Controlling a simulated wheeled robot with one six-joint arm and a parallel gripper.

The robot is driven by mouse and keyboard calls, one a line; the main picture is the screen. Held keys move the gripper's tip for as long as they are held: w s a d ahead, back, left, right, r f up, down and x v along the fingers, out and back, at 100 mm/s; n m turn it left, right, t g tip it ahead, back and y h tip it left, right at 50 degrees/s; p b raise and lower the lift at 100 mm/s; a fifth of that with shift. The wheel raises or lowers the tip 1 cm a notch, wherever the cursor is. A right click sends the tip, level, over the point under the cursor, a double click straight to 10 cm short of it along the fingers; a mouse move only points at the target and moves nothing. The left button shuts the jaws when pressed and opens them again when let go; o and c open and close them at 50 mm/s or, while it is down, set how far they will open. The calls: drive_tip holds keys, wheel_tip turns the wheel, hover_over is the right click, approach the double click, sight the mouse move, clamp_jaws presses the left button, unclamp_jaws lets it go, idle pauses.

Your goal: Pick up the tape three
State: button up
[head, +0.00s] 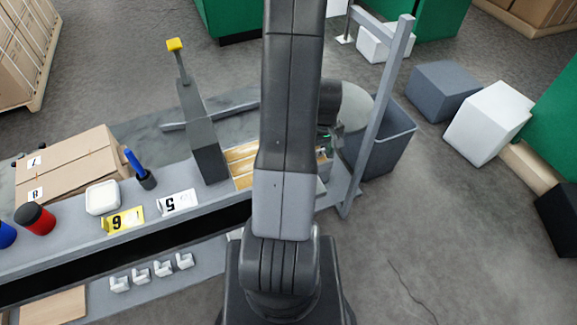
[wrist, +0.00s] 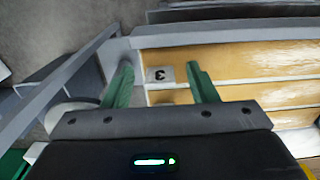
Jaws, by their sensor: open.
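A roll of tape marked three cannot be made out. A tan patch just below the label is partly hidden by my gripper. The two green fingers are apart, one on each side of the label, with nothing held between them. In the head view my arm covers most of the tray (head: 243,153), and the fingertips are not clear there.
A grey post (head: 385,95) and grey bin (head: 391,140) stand right of my arm.

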drive_tip(key=shift+c, duration=0.2)
drive_tip(key=c, duration=1)
